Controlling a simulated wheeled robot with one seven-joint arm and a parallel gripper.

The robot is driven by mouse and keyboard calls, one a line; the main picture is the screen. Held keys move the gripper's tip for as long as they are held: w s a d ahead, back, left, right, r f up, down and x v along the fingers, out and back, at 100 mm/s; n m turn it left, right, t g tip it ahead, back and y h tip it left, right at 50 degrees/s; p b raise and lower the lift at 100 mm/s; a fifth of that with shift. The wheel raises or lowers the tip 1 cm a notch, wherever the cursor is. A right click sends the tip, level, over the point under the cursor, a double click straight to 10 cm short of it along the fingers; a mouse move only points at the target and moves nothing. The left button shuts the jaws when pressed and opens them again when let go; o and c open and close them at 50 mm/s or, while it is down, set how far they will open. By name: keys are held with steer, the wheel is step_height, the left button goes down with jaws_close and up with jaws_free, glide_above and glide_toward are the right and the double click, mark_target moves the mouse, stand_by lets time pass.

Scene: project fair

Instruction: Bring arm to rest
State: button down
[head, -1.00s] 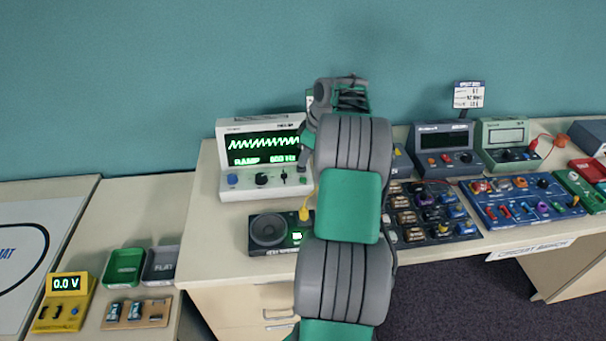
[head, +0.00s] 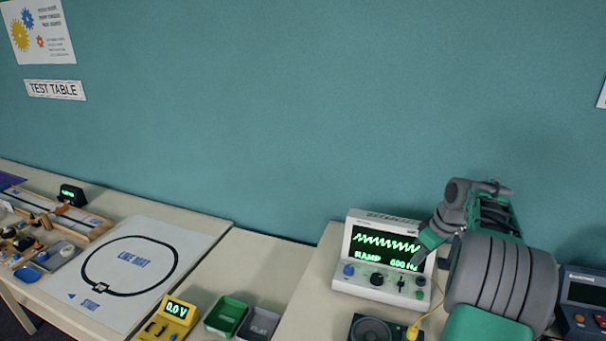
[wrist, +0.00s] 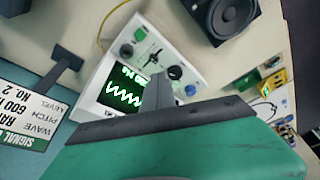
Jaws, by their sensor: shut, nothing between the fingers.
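My arm reaches up from the lower right of the head view. My gripper (head: 416,260) is shut and empty, at the right side of the signal generator's lit screen as seen in the head view. I cannot tell whether it touches the generator. The white signal generator (head: 357,279) shows a green ramp wave and "RAMP 600 Hz". It also shows in the wrist view (wrist: 185,60), with the dark fingertip (wrist: 158,92) overlapping its screen and the green gripper body across the bottom.
A speaker (head: 372,330) with a yellow cable stands before the generator. A dark meter (head: 585,300) is right of my arm. A yellow voltmeter (head: 168,318), green tray (head: 226,315) and line mat (head: 125,265) are left. In the wrist view, a sign (wrist: 35,118) stands beside the generator.

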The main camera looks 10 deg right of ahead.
steer(key=s+a+r+m+b, duration=0.1)
steer(key=s+a+r, duration=0.15)
steer(key=a, duration=0.85)
steer(key=s+a+r+m, duration=0.1)
steer(key=a+r, duration=0.3)
steer(key=a, duration=0.6)
steer(key=s+a+f+m+t+h, duration=0.1)
steer(key=s+a+f+m, duration=0.1)
steer(key=s+a, duration=0.9)
steer(key=s+f+b, duration=0.1)
steer(key=s, duration=0.1)
steer(key=shift+s+a+m, duration=0.15)
steer(key=shift+s+m, duration=0.15)
steer(key=shift+s, duration=0.1)
